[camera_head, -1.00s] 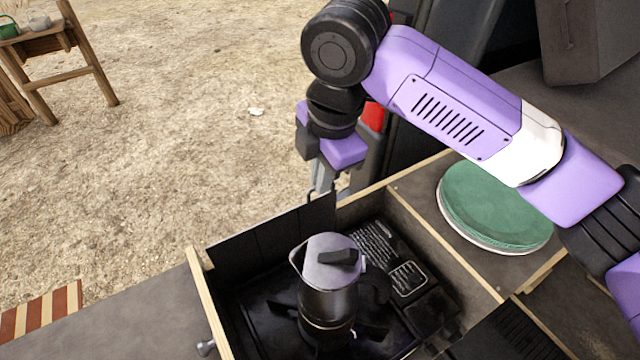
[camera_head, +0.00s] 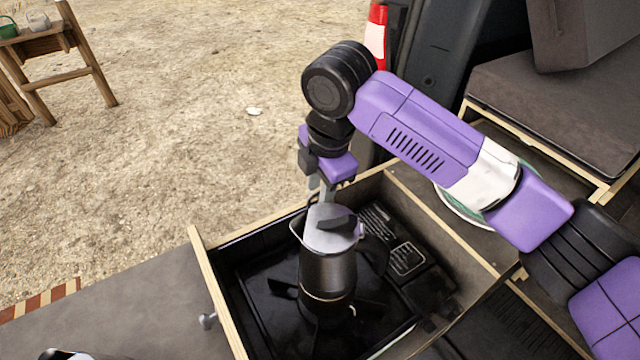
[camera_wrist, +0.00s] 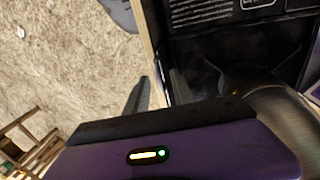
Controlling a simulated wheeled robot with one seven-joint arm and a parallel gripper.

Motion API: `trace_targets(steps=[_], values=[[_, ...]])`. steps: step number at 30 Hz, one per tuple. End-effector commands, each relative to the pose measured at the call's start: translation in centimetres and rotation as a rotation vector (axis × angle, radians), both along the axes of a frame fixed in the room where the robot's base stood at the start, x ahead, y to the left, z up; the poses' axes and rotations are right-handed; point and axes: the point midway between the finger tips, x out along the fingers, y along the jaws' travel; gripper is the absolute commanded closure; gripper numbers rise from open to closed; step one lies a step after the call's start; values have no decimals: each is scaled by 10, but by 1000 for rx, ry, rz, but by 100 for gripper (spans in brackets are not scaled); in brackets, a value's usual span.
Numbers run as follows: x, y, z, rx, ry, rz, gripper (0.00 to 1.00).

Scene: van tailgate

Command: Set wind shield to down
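The wind shield (camera_head: 252,246) is a black panel along the far side of the open drawer with the stove. It does not stand above the drawer's wooden edge and seems folded low, partly hidden behind the pot. My gripper (camera_head: 320,192) points down at that far edge, just behind the pot. In the wrist view my gripper's two grey fingers (camera_wrist: 160,96) are apart, on either side of the wooden edge, with nothing clearly held between them.
A metal pot (camera_head: 327,268) with a dark-handled lid stands on the black stove, very close to my gripper. A wooden table (camera_head: 62,50) stands at the far left. Open ground lies beyond the drawer.

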Motion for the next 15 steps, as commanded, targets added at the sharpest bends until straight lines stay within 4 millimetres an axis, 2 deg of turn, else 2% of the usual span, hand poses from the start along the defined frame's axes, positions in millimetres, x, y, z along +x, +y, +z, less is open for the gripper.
trace_targets(steps=[9, 15], values=[[0, 0, 4, 2, -2, 0, 71], [-4, -2, 29, 2, -3, 1, 71]])
